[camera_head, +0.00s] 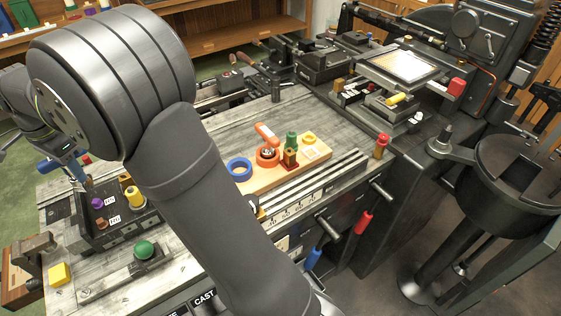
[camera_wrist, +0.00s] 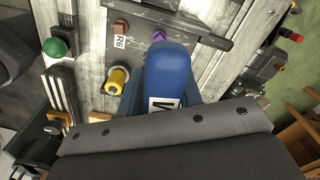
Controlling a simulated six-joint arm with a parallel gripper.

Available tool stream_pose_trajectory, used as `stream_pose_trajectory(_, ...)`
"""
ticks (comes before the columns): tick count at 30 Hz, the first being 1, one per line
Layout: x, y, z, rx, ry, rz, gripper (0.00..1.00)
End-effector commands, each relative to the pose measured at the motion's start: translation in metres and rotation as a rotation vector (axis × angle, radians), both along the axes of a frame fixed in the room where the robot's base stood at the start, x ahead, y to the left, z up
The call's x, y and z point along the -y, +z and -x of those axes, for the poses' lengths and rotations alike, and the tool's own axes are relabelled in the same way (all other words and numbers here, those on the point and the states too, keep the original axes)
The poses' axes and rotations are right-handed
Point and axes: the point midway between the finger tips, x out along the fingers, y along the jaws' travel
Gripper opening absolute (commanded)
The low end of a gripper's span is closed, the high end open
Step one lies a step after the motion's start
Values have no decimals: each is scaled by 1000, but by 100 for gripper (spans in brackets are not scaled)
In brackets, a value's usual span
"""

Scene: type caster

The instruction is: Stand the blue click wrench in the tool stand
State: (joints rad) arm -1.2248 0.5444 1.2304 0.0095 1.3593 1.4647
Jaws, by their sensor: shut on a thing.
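The blue click wrench (camera_wrist: 168,72) fills the middle of the wrist view, its rounded blue end toward the tool stand and a white label partly cut off. My gripper (camera_wrist: 166,100) is shut on it. In the head view, my gripper (camera_head: 76,170) is at the left, above the bench and behind the tool stand; a blue end of the wrench (camera_head: 43,165) shows beside it. The dark tool stand (camera_head: 122,234) holds purple, brown and yellow-topped tools with white labels. It also shows in the wrist view (camera_wrist: 190,38). The wrench's lower part is hidden.
A green button (camera_head: 144,249) and a yellow block (camera_head: 60,274) are at the bench's front left. A wooden board (camera_head: 262,183) carries a blue ring, orange ring and other parts. My arm hides the bench's middle. Dark machinery stands at the right.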

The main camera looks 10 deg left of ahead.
Motion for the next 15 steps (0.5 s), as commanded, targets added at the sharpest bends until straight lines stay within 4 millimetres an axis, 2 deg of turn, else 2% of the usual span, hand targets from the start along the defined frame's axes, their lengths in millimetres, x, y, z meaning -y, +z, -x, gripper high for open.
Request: stream_pose_trajectory(15,2,0,-3,0,-6,-1,0)
